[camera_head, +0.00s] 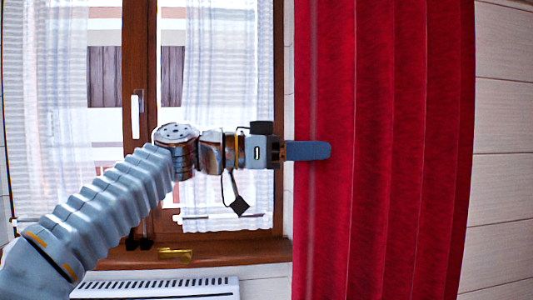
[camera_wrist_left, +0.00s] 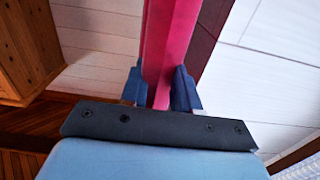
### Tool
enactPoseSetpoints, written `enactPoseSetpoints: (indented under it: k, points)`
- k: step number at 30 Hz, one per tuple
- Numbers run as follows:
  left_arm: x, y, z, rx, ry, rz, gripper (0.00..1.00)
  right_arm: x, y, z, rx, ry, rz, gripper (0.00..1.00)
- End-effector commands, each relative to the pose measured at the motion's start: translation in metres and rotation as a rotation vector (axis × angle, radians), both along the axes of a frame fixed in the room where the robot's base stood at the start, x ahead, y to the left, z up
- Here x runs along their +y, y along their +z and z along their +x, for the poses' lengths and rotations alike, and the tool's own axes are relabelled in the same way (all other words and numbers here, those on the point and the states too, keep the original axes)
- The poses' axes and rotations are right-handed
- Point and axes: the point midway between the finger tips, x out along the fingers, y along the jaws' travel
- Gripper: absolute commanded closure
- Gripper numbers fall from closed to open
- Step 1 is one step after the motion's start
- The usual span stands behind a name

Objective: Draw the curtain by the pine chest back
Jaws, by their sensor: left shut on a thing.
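The red curtain (camera_head: 385,150) hangs in folds at the right of the window in the head view, against the wall. My left gripper (camera_head: 322,150) reaches in from the left at the curtain's left edge. In the left wrist view the fingers (camera_wrist_left: 161,92) stand on both sides of a strip of the curtain (camera_wrist_left: 167,45), shut on it. A wooden piece with panel lines, likely the pine chest (camera_wrist_left: 28,45), shows at the upper left of the wrist view. My right gripper is not in view.
The brown-framed window (camera_head: 137,120) with sheer white curtains (camera_head: 222,110) is left of the red curtain. A wooden sill (camera_head: 215,252) and a white radiator (camera_head: 155,288) are below it. Bare pale wall (camera_head: 503,190) lies right of the curtain.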

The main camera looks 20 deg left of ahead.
Motion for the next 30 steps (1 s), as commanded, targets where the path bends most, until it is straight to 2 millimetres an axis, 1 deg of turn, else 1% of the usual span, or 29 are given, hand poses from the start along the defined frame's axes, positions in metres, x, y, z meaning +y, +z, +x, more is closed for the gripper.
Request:
enactPoseSetpoints:
  k: [1, 3, 6, 9, 13, 22, 23, 24, 26, 27, 30]
  points:
    - [-0.011, 0.000, 0.006, 0.001, -0.005, 0.000, 1.00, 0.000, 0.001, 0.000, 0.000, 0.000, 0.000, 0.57]
    - [-0.021, 0.000, 0.013, 0.001, -0.004, 0.000, 1.00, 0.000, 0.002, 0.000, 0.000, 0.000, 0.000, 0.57]
    - [-0.033, 0.000, 0.020, 0.001, -0.003, 0.000, 1.00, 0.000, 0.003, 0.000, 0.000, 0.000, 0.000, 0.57]
    - [-0.040, 0.000, 0.025, 0.001, -0.001, 0.000, 1.00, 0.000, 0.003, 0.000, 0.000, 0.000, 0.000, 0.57]
    - [-0.044, 0.000, 0.027, 0.001, 0.000, 0.000, 1.00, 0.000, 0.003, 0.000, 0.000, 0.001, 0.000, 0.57]
    - [-0.044, 0.000, 0.028, 0.001, 0.000, 0.000, 1.00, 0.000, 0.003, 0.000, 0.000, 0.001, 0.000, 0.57]
    - [-0.044, 0.000, 0.027, 0.001, 0.000, 0.000, 0.67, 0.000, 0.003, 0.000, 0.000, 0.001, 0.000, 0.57]
    - [-0.044, 0.000, 0.027, 0.001, 0.000, 0.000, 0.61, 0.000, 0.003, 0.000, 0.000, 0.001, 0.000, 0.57]
    - [-0.044, 0.000, 0.027, 0.001, 0.000, 0.000, 0.51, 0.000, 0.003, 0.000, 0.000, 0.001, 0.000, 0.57]
    - [-0.044, 0.000, 0.027, 0.001, 0.000, 0.000, 0.49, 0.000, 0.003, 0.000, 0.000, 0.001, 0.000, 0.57]
    - [-0.044, 0.000, 0.027, 0.001, 0.000, 0.000, 0.49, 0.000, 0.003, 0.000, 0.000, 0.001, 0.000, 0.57]
